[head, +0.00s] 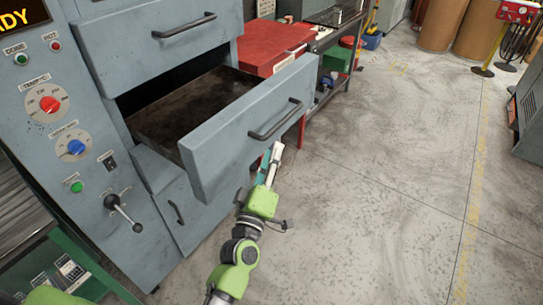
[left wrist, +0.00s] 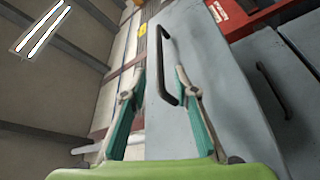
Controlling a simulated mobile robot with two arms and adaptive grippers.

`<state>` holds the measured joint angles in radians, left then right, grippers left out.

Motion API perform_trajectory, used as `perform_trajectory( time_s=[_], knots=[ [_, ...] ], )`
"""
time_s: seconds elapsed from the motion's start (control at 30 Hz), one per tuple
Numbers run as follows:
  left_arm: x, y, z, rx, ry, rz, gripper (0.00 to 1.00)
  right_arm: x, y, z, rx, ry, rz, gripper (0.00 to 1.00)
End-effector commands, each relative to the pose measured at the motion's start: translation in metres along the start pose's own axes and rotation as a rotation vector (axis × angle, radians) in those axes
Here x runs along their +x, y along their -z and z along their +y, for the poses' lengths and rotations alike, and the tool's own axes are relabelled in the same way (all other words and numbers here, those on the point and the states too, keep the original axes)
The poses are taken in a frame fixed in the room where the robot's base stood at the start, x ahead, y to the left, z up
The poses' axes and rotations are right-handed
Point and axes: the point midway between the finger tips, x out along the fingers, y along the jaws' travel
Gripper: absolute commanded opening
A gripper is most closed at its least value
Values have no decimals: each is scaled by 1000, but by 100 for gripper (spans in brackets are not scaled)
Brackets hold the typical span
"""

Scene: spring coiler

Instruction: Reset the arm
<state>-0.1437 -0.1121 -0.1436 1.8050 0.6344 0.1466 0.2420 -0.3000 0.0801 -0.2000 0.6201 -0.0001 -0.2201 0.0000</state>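My left arm (head: 236,265), with green joints, reaches up from the bottom of the head view. Its gripper (head: 274,154) is beside the front of a pulled-out grey drawer (head: 225,150), just below and to the right of the drawer's black handle (head: 275,119). In the left wrist view the gripper (left wrist: 161,72) is open, with its two teal-padded fingers apart. A black handle (left wrist: 163,62) shows beyond and partly between the fingertips. Nothing is visibly held, and I cannot tell whether a finger touches the handle. My right gripper is not in view.
The grey machine (head: 60,120) has knobs, buttons and a lever (head: 124,212). A closed drawer (head: 150,40) is above the open one. A red cabinet (head: 270,45) stands behind. The concrete floor (head: 400,170) to the right is clear.

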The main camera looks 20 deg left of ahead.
Motion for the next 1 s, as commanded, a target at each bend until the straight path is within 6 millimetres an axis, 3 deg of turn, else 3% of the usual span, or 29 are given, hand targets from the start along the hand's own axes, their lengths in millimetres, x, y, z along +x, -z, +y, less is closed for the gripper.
perform_trajectory(
  time_s=[0.33,0.47,0.57,0.77,0.9,1.0],
  knots=[
    [0,-1,-1,1,2,-2,28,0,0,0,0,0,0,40],
    [-5,-19,-21,36,35,-46,28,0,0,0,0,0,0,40],
    [-20,-54,-60,107,97,-135,28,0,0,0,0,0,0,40],
    [-85,-137,-169,303,255,-394,28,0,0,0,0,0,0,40],
    [-153,-181,-241,429,355,-587,28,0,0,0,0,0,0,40],
    [-209,-204,-289,514,420,-728,28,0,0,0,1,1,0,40]
  ],
)
